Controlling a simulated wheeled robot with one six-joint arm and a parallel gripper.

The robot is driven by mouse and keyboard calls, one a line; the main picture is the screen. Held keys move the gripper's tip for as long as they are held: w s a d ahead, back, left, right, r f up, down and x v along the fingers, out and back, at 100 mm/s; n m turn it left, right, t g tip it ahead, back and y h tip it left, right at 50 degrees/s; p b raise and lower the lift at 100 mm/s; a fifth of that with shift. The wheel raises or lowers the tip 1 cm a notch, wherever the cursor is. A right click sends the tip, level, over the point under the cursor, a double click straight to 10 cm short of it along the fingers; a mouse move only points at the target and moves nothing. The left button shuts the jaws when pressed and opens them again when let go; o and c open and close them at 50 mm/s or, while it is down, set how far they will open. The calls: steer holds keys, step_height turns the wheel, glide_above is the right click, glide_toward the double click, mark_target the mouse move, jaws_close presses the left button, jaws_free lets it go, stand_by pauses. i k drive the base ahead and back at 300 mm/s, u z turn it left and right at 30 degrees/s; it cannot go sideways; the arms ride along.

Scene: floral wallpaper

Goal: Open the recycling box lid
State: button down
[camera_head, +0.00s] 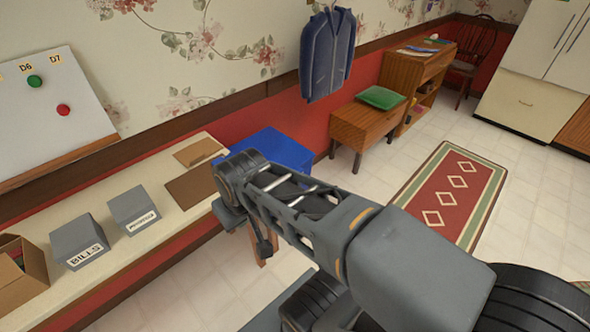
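A blue box-like thing (275,148) stands against the red lower wall, just beyond the end of my arm. It may be the recycling box; no label on it shows, and my arm hides its lower and front parts. Its top looks flat, and I cannot tell whether that is a shut lid. My arm reaches from the lower right towards it. Dark parts hang down near the arm's end, which may be my gripper (262,243). They are small and partly hidden, so its opening cannot be told. I cannot tell whether it touches the box.
A long pale shelf (165,215) on the left holds grey boxes, one marked BILLS (80,241), a cardboard box (22,275) and brown flat pieces. A wooden bench (365,122) with a green cushion stands beyond. The floor around the red rug (450,195) is clear.

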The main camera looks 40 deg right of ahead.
mark_target(275, 146)
steer(key=z, duration=0.65)
steer(key=i, duration=0.85)
steer(key=z, duration=0.75)
